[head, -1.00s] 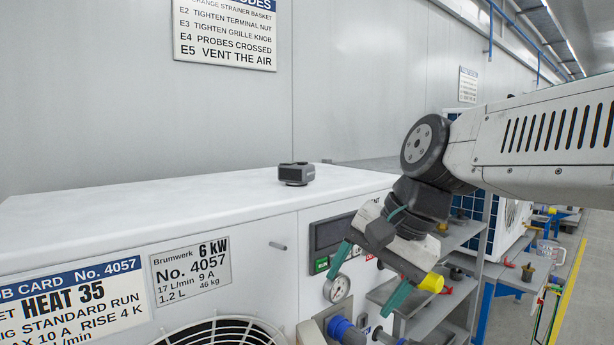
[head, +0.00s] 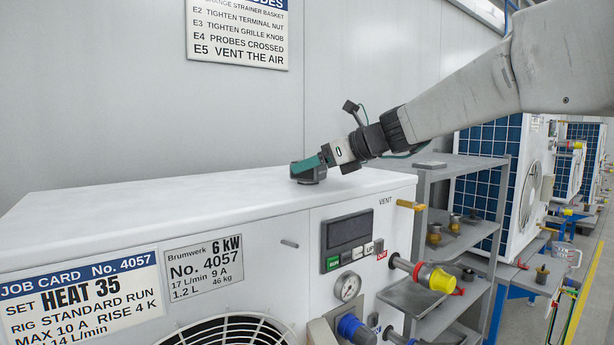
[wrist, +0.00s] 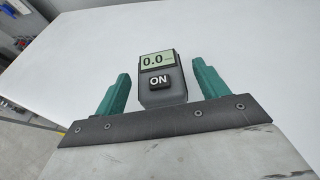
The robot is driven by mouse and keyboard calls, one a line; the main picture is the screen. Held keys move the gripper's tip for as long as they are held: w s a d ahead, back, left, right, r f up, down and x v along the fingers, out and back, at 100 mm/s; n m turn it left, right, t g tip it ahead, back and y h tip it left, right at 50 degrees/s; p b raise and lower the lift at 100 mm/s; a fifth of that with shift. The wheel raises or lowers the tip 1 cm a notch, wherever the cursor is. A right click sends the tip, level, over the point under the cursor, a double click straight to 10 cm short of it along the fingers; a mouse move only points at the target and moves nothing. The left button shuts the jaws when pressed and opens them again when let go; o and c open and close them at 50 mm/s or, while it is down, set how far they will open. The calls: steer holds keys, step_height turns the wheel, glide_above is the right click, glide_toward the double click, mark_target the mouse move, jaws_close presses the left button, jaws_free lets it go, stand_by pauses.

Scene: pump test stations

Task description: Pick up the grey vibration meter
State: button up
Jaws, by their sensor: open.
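The grey vibration meter (head: 308,171) sits on the white top of the heat pump unit (head: 150,205). In the wrist view the meter (wrist: 162,92) shows a display reading 0.0 and a dark ON button. My gripper (wrist: 158,80) has green fingers, one on each side of the meter, with a visible gap on both sides. The fingers are open and hold nothing. In the head view my gripper (head: 312,164) is at the meter and partly covers it.
A grey shelf rack (head: 470,165) stands to the right. A wall sign (head: 237,34) hangs behind. The white top around the meter is clear.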

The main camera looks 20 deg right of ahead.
steer(key=x, duration=0.3)
steer(key=shift+w+a+f, duration=0.15)
steer(key=shift+w+a, duration=0.05)
steer(key=shift+w, duration=0.05)
steer(key=c, duration=1.4)
